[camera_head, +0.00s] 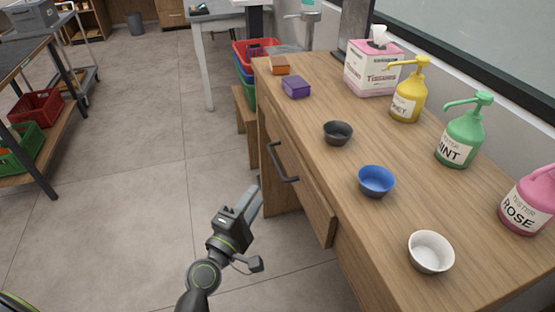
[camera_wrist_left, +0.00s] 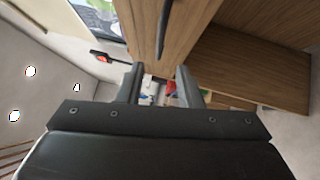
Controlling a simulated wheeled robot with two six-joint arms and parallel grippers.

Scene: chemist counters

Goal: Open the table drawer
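The wooden table (camera_head: 440,195) stands at the right with its drawer (camera_head: 312,203) on the side facing me. The handle (camera_wrist_left: 164,28) shows beyond the fingertips on the wooden front (camera_wrist_left: 185,25). My right gripper is not in view.
Small bowls in black (camera_head: 338,132), blue (camera_head: 376,180) and white (camera_head: 430,252) stand on the tabletop. Behind them are yellow (camera_head: 406,105), green (camera_head: 460,140) and pink (camera_head: 528,205) pump bottles and a tissue box (camera_head: 374,70). The floor (camera_head: 120,220) left of the table is clear.

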